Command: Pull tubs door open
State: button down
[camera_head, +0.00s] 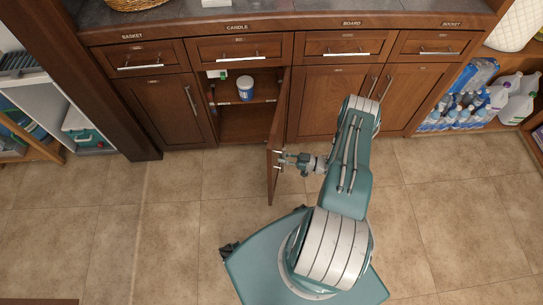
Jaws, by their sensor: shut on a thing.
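The tubs door (275,145) is a brown wooden cabinet door under the drawer labelled CANDLE. It stands swung out from the cabinet front, seen nearly edge-on. My gripper (283,161) is at the door's outer edge, on its right side, and is shut on the door's handle, which is mostly hidden by the fingers. Inside the open cabinet (228,122), a white and blue tub (245,88) stands on the shelf.
Closed drawers (340,48) labelled BASKET, CANDLE, BOARD and SOCKET run along the top. A closed door (172,108) is left of the opening. Bottled water (460,110) and jugs fill a shelf at right. The tiled floor (185,215) at left is clear.

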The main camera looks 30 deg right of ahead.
jog(key=shift+s+d, duration=0.35)
jog(key=shift+d, duration=0.35)
jog(key=c, duration=0.6)
grip_release()
jog(key=shift+c, duration=0.2)
jog(key=v, duration=1.2)
